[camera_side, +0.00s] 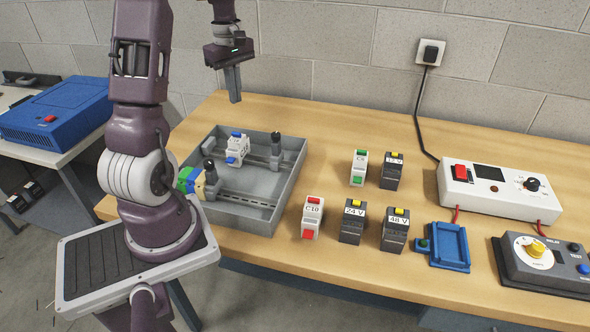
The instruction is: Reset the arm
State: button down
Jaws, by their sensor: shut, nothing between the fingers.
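My gripper (234,97) hangs in the air above the back left part of the wooden table (330,115), pointing down. Its fingers are together and hold nothing. It is above the back edge of the grey tray (284,191) and touches nothing that I can see. My arm stands at the left of the table and hides part of the tray's left side.
The tray holds a white and blue module (237,150). Labelled modules stand right of it, including the C10 (312,217), 24 V (352,222) and 48 V (395,230) ones. A blue holder (449,246), a white meter box (500,193) and a dark control box (545,262) are further right.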

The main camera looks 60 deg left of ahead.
jog(key=d+r+m+t, duration=0.1)
jog(key=d+r+m, duration=0.3)
jog(key=d, duration=0.4)
jog(key=d+r+m+t, duration=0.1)
jog(key=d+r+m, duration=0.25)
jog(key=d, duration=0.55)
jog(key=d+r+m+t, duration=0.1)
jog(key=d+r+m, duration=0.2)
jog(key=d+m, duration=0.35)
jog(key=s+d+m+t, duration=0.2)
jog(key=s+d+m, duration=0.4)
jog(key=s+d, duration=0.4)
jog(key=shift+d+f+m+t, duration=0.3)
jog(key=shift+d+m, duration=0.1)
